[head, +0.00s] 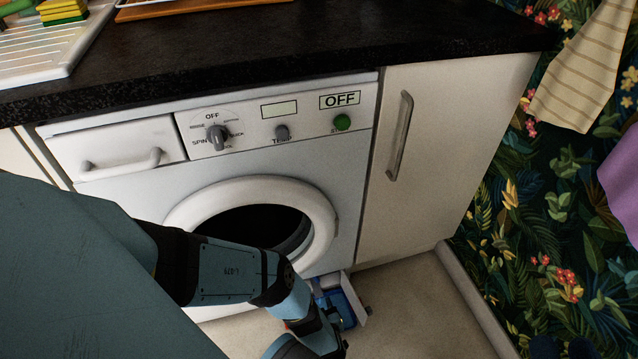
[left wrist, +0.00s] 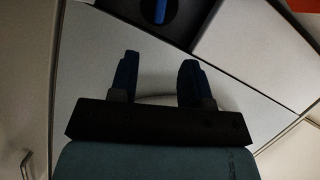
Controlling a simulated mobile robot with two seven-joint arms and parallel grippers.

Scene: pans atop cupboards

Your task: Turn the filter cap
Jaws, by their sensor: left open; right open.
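The washing machine (head: 120,195) has its filter spot low at its front right corner. A small white flap (head: 357,298) stands out there, with blue parts beside it that I cannot tell apart. In the left wrist view, a blue bar, which looks like the filter cap's grip (left wrist: 161,11), sits in a dark round recess at the top edge, cut off by the frame. My left gripper (left wrist: 158,78) is open and empty, its fingers apart and short of the cap. My right gripper (head: 563,348) barely shows at the bottom right of the head view, fingertips apart, away from the machine.
The round door (head: 180,213) has a dark centre, and my left arm crosses in front of its lower part. A white cupboard (head: 450,150) stands to the right under the black worktop (head: 300,45). Bare floor (head: 420,310) lies in front of the cupboard.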

